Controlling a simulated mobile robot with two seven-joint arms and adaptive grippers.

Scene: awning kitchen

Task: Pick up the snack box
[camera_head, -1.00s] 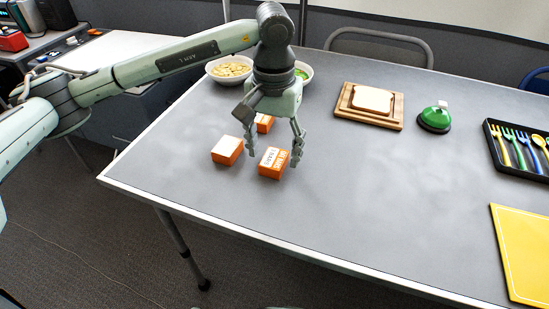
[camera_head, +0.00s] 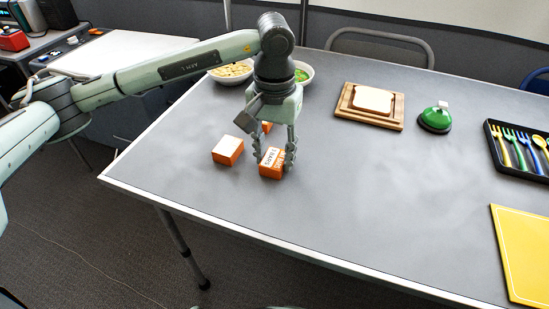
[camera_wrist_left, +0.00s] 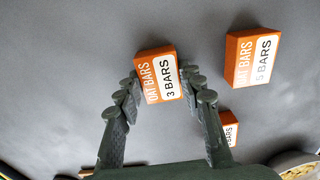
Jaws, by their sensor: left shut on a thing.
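Three orange and white snack boxes are close together at the table's left part. My left gripper (camera_head: 275,160) points down and is shut on the front right snack box (camera_head: 271,164), with a finger on each side of it. In the left wrist view this box (camera_wrist_left: 160,76) reads "OAT BARS 3 BARS" and sits between the fingertips (camera_wrist_left: 160,84). A second snack box (camera_head: 228,151) stands to its left, apart from the gripper. A third snack box (camera_head: 266,127) is behind, partly hidden by the gripper. My right gripper is not in view.
Two bowls, one with pale food (camera_head: 231,70) and one with green food (camera_head: 302,75), stand behind my gripper. A wooden board with bread (camera_head: 345,112), a green bell (camera_head: 434,119), a cutlery tray (camera_head: 519,171) and a yellow mat (camera_head: 522,250) are to the right. The front middle is clear.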

